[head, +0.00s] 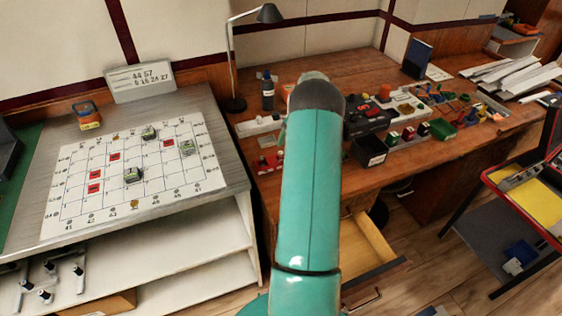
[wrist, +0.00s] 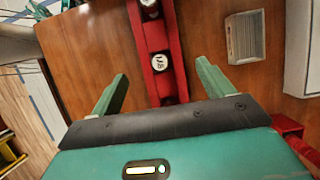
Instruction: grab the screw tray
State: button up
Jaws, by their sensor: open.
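I cannot tell for certain which thing is the screw tray. In the wrist view, a small grey ribbed tray-like thing (wrist: 245,38) lies on the brown wood at the upper right, beyond the right finger. In the head view, a small green tray-like thing (head: 442,130) sits on the wooden desk among small parts. My gripper (wrist: 160,84) is open with its two teal fingers wide apart, and nothing is held. In the head view my arm hides the gripper.
A board with a numbered grid (head: 140,170) stands at the left. A lamp (head: 236,60), a bottle (head: 267,92) and a black box (head: 371,151) stand on the desk (head: 300,190). An open drawer (head: 366,247) juts out below. A red-framed cart (head: 530,195) stands at the right.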

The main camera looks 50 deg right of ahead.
aim_at(282, 155)
jog(key=x, duration=0.4)
jog(key=shift+w, duration=0.15)
jog(key=shift+d, duration=0.1)
jog(key=shift+c, duration=0.4)
jog(key=c, duration=1.1)
jog(key=shift+r, duration=0.2)
